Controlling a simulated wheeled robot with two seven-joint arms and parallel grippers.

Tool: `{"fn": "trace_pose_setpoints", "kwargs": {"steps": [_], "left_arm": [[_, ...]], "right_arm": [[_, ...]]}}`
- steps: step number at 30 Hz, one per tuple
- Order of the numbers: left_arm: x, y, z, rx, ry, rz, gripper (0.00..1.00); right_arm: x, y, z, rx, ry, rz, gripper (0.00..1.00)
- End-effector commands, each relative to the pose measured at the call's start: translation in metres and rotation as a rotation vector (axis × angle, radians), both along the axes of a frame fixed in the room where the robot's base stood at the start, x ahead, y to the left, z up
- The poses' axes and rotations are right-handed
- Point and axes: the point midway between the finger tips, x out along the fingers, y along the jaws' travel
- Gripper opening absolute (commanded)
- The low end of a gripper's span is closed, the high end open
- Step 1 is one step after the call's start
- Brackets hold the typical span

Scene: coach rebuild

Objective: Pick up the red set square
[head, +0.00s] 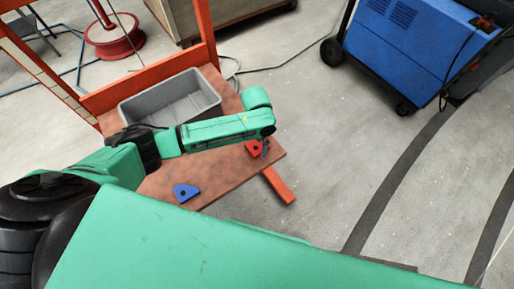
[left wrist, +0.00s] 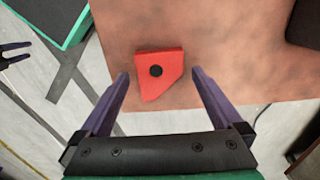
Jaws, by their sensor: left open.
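The red set square (head: 254,148) lies flat near the right corner of the brown table, partly hidden by my left arm in the head view. In the left wrist view the red set square (left wrist: 150,72) shows whole, with a dark round spot in its middle. My left gripper (left wrist: 161,74) is open above it, one finger on each side, and holds nothing. In the head view my left wrist covers most of the gripper. A small dark forked shape at the left edge of the left wrist view may be my right gripper; its state is unclear.
A blue set square (head: 185,193) lies near the table's front edge. A grey bin (head: 127,112) stands at the back of the table (head: 225,180). An orange frame (head: 140,80) rises behind it. A blue wheeled machine (head: 410,50) stands on the floor at right.

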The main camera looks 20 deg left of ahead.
Motion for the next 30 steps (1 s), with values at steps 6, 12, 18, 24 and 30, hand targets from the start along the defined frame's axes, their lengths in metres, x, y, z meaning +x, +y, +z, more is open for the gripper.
{"fn": "trace_pose_setpoints", "kwargs": {"steps": [6, 12, 18, 24, 30], "left_arm": [[0.0, 0.0, -0.011, 0.0, -0.001, -0.001, 1.0], [0.0, 0.0, -0.011, -0.001, -0.001, -0.001, 0.5], [0.0, 0.0, -0.01, -0.001, -0.001, -0.001, 0.13], [0.0, 0.0, -0.006, -0.001, -0.001, -0.001, 0.13], [0.001, 0.0, 0.027, -0.003, -0.003, -0.001, 0.13]], "right_arm": [[-0.001, 0.001, -0.003, 0.001, 0.001, 0.0, 0.5], [-0.003, 0.003, -0.003, 0.004, 0.005, -0.001, 0.5], [-0.005, 0.005, -0.003, 0.006, 0.009, 0.0, 0.5], [-0.005, 0.005, -0.002, 0.006, 0.01, 0.0, 0.5], [-0.006, 0.005, 0.007, 0.006, 0.01, 0.0, 0.5]]}}
